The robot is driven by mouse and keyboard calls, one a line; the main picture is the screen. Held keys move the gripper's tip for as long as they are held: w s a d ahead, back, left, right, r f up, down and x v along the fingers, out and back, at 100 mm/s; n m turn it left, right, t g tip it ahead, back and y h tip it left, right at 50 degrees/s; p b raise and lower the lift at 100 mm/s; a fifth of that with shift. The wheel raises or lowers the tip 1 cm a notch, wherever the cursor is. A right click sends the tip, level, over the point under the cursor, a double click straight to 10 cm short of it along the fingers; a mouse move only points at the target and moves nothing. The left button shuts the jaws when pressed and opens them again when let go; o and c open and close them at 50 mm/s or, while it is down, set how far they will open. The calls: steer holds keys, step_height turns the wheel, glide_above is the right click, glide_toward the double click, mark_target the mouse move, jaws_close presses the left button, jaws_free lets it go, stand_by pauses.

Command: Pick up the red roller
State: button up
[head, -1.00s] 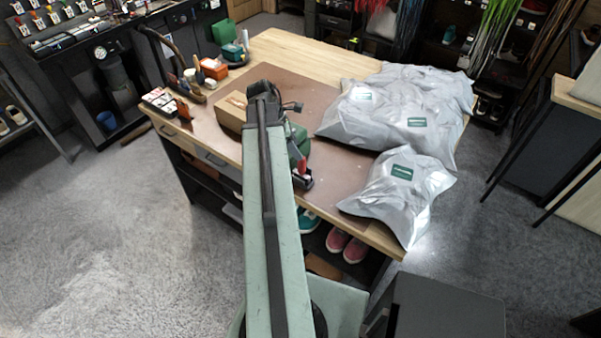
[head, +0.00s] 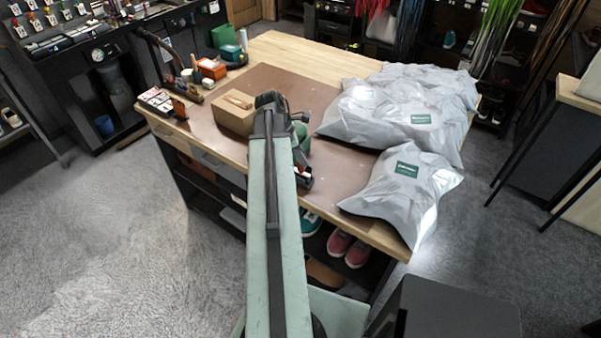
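My pale green arm reaches out over the worktable (head: 335,100) and bends down at its far end. The dark end of my gripper (head: 304,182) shows just right of the arm, low over the brown mat near the table's front edge. A small red patch (head: 304,169) shows at the gripper. It may be the red roller, but it is too small and too covered to be sure. Whether the gripper's fingers are open or shut on it cannot be made out. No other red roller can be told for certain.
A cardboard box (head: 233,113) stands left of my arm. Grey plastic bags (head: 402,185) cover the table's right side. An orange-red box (head: 211,69) and small tools stand at the back left. Pink shoes (head: 340,243) sit on the shelf below. Bare mat lies right of the gripper.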

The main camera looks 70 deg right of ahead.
jaws_close()
step_height(320, 180, up, 10)
steer(key=p, duration=1)
steer(key=shift+r, duration=0.15)
step_height(320, 180, up, 7)
steer(key=m+y+p, duration=0.2)
steer(key=m+p, duration=0.5)
steer(key=shift+d+m+g+y, duration=0.25)
steer(key=shift+m+g+y, duration=0.05)
steer(key=shift+y, duration=0.1)
